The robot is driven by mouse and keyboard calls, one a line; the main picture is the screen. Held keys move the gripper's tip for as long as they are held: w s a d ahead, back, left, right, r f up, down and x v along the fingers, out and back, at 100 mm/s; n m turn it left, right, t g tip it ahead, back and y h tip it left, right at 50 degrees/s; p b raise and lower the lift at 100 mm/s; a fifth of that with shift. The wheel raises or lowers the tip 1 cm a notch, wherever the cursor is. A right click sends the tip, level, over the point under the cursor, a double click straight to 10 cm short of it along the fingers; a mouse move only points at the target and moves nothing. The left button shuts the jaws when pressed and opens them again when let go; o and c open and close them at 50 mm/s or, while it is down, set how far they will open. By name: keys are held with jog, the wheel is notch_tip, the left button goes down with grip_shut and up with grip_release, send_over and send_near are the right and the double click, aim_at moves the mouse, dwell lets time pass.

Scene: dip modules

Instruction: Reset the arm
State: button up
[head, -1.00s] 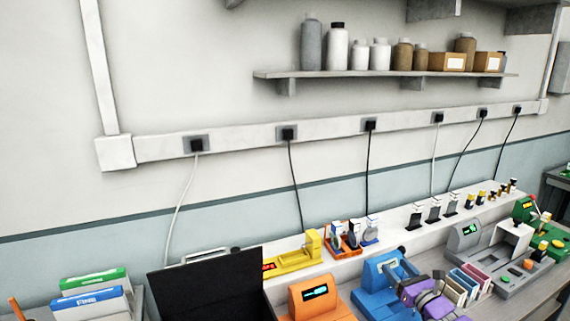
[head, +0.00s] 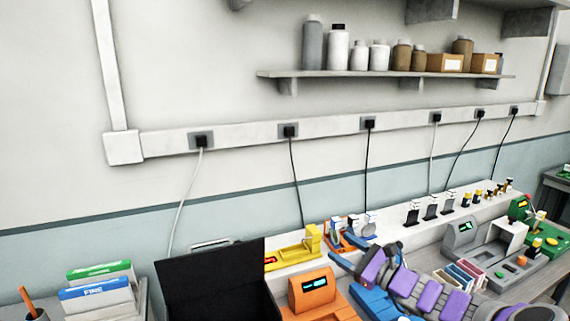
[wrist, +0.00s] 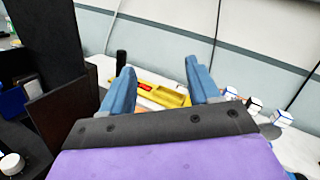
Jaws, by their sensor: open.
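My gripper (head: 346,250) has two blue fingers and is near the lower middle of the head view, in front of the long workbench. My grey arm with purple pads reaches in from the lower right. In the wrist view the fingers (wrist: 161,82) are spread apart with nothing between them. A yellow device (wrist: 160,90) with a red display shows beyond the gap. The same yellow device (head: 292,252) sits left of my gripper in the head view. My arm partly hides a blue device (head: 375,302) below it.
An orange device (head: 317,290) with a lit display stands left of the arm. A black upright panel (head: 215,285) is further left, beside white boxes with green and blue labels (head: 97,290). A grey machine (head: 462,238) stands to the right. A wall shelf (head: 380,74) holds bottles and boxes.

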jog(key=s+a+r+n+g+y, duration=0.1)
jog(key=s+a+r+n+g, duration=0.1)
jog(key=s+a+n+g, duration=0.35)
jog(key=s+a+r+n+g+y, duration=0.1)
jog(key=s+a+r+n+g, duration=0.2)
jog(key=s+a, duration=0.4)
jog(key=s+a+f+n+g+h, duration=0.1)
jog(key=s+a+f+n+g, duration=0.1)
jog(key=s+a+n, duration=0.3)
jog(key=s+a+f+n+g+h, duration=0.1)
jog(key=s+a+n+g+h, duration=0.15)
jog(key=s, duration=0.45)
jog(key=s+d+f+n+g+h, duration=0.1)
jog(key=s+d+f+n+h, duration=0.15)
jog(key=s, duration=0.25)
jog(key=s+d+f+n+g+h, duration=0.1)
jog(key=s+f+n+h, duration=0.15)
jog(key=s, duration=0.35)
jog(key=s+d+f+h, duration=0.2)
jog(key=s+d+h, duration=0.1)
jog(key=s+d, duration=0.2)
jog(key=s+d+f+n+h, duration=0.1)
jog(key=s+d+h, duration=0.3)
jog(key=d, duration=0.6)
jog(key=shift+s+f, duration=0.55)
jog(key=shift+s, duration=0.4)
jog(key=shift+a, duration=0.1)
